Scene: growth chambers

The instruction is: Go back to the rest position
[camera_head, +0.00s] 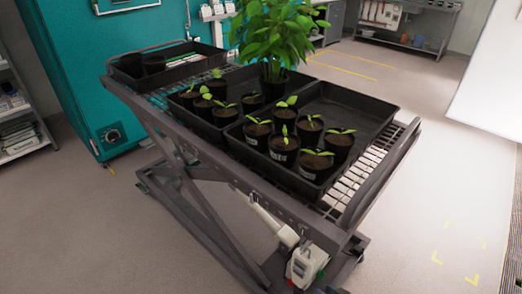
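Neither of my grippers shows in the head view, so I cannot see whether they are open or hold anything. A grey lift cart (185,160) stands in the middle of the view with trays on its mesh top. The front black tray (352,100) holds several small potted seedlings (284,146) at its near side, and its far part is bare. A second black tray (205,128) behind it holds more potted seedlings (222,113) and a tall leafy plant (275,38). A third tray (196,69) at the far left end holds dark pots (153,64).
A teal cabinet (75,62) stands behind the cart at left, with a shelf rack (18,125) at the left edge. A white panel (490,80) is at right. A metal bench (405,43) stands at the back. The floor (425,215) right of the cart is clear.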

